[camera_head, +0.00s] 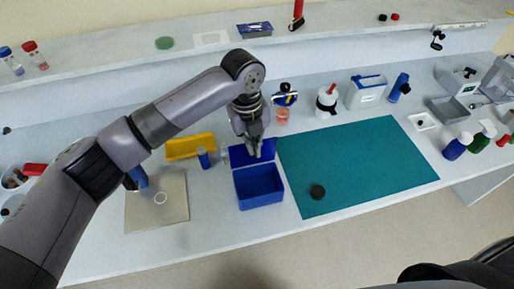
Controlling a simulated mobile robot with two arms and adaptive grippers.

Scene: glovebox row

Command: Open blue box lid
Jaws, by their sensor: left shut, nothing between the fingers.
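The blue box (260,199) stands on the bench just left of the teal mat, and I see into its inside. Its blue lid (238,155) is raised at the back edge, tilted up and away from the opening. My left gripper (256,153) reaches down from above, with its shut fingertips in front of the lid, over the back of the box. Nothing shows between the fingers. I cannot tell whether they touch the lid. My right gripper is not in view.
A yellow rack (190,146), a blue-capped vial (203,158) and a beige plate (145,208) are to the left. Bottles (327,101) and a white container (365,92) stand behind the mat.

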